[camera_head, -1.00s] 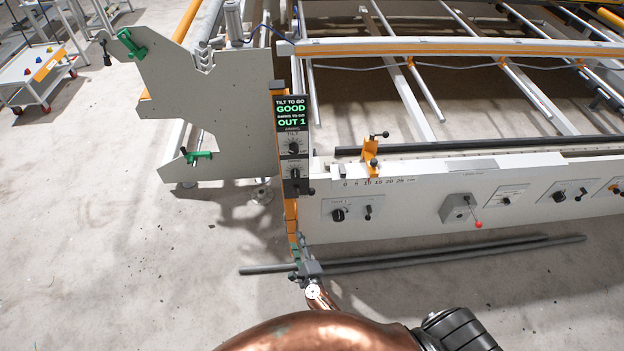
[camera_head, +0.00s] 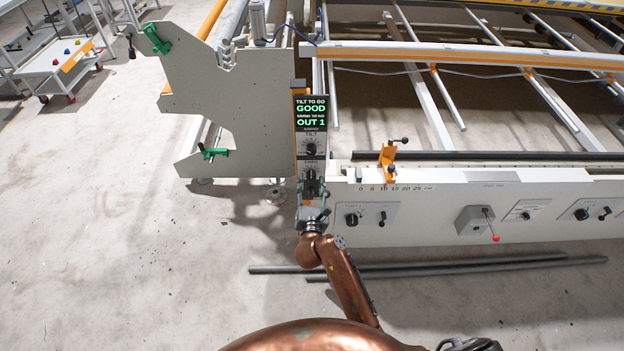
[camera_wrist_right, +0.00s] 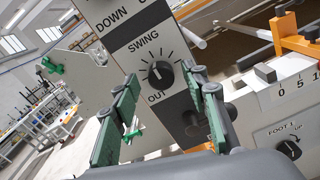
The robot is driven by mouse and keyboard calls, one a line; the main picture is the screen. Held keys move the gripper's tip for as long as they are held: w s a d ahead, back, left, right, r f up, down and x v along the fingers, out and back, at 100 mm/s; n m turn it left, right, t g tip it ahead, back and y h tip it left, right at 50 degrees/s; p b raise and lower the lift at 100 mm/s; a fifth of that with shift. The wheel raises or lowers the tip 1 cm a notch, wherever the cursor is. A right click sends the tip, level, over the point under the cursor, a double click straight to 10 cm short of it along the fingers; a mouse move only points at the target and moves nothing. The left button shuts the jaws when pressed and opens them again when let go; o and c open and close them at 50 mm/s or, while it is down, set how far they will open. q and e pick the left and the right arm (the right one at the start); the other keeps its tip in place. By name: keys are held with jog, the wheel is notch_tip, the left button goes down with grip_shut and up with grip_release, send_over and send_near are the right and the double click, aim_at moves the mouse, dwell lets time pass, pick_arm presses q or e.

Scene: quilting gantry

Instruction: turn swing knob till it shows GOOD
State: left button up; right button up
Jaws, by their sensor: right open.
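The swing knob (camera_wrist_right: 158,75) is a black round knob on a grey panel, under the printed word SWING, with OUT printed at its lower left. My right gripper (camera_wrist_right: 165,84) is open, its green-padded fingers to either side of the knob in the wrist view; I cannot tell whether they touch it. The display (camera_head: 311,112) above reads GOOD for tilt and OUT 1 for swing. My left gripper is not in view.
The tilt knob (camera_head: 310,144) sits just above the swing knob. An orange clamp (camera_head: 387,161) stands on the white rail to the right, above the front panel's knobs and red-tipped lever (camera_head: 487,222). Dark bars (camera_head: 430,268) lie on the floor in front.

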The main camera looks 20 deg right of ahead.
jog(key=shift+x, duration=0.85)
jog(key=shift+c, duration=0.5)
grip_shut()
jog(key=shift+r+n+p, duration=0.15)
jog(key=shift+n+p, duration=0.25)
jog(key=shift+p, duration=0.3)
jog(key=n+p, duration=0.2)
jog(key=p, duration=0.1)
jog(key=shift+a+r+n+p, duration=0.1)
jog(key=shift+n+p, duration=0.2)
jog(key=shift+p, duration=0.05)
jog(key=shift+f+n+p, duration=0.25)
jog(key=shift+n+p, duration=1.05)
jog(key=shift+p, duration=0.05)
jog(key=shift+o, duration=0.5)
grip_release()
